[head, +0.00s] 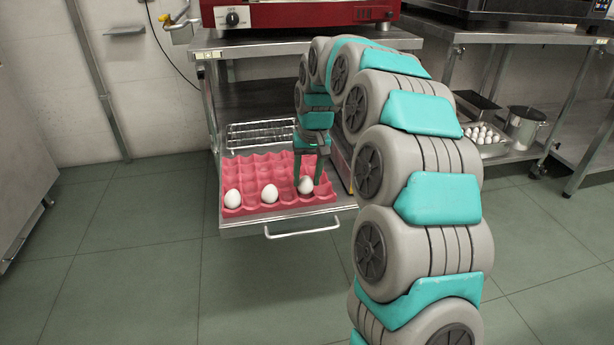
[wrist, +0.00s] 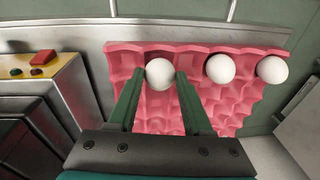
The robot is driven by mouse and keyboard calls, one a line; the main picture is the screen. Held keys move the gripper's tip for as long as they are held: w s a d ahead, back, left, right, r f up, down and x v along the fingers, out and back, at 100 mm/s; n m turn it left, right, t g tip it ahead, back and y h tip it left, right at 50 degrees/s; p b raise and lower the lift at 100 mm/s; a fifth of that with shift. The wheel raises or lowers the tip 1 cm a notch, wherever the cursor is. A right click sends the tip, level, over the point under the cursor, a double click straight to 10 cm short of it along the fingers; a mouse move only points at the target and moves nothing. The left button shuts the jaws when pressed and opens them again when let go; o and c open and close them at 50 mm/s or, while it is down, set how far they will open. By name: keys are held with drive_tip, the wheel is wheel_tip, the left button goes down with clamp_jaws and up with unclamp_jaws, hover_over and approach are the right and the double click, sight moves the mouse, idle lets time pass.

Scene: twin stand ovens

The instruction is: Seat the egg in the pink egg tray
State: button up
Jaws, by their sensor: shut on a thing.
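The pink egg tray (head: 277,203) rests on a pulled-out steel drawer or shelf (head: 243,227). My gripper (head: 307,186) is over the tray's front right corner, shut on a white egg (head: 305,185). In the wrist view the held egg (wrist: 160,74) sits between the two green fingers, over a corner of the tray (wrist: 200,47). Whether its underside touches the cup is hidden. Two other eggs sit in the same front row, a middle one (head: 269,193) and one at the left end (head: 232,198). The other cups in view look empty.
A wire rack (head: 259,134) lies behind the tray. The drawer's handle (head: 303,231) sticks out in front. A box with a red button (wrist: 43,58) stands beside the tray in the wrist view.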

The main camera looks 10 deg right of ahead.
drive_tip(key=shift+f, duration=0.45)
idle(0.5)
drive_tip(key=o, duration=0.9)
drive_tip(key=shift+r, duration=0.1)
drive_tip(key=r, duration=0.7)
drive_tip(key=shift+s+d+b, duration=0.3)
drive_tip(key=shift+b, duration=0.05)
drive_tip(key=s+f+g, duration=0.1)
drive_tip(key=s+f, duration=0.2)
drive_tip(key=s, duration=1.1)
drive_tip(key=s+f+g, duration=0.1)
drive_tip(key=s+f, duration=0.2)
drive_tip(key=s, duration=1.1)
drive_tip(key=s+f+h, duration=0.1)
drive_tip(key=s+f, duration=0.2)
drive_tip(key=s, duration=1.1)
drive_tip(key=shift+s+a+n+g, duration=0.25)
drive_tip(key=shift+s+n+g, duration=0.05)
drive_tip(key=shift+s+g, duration=0.1)
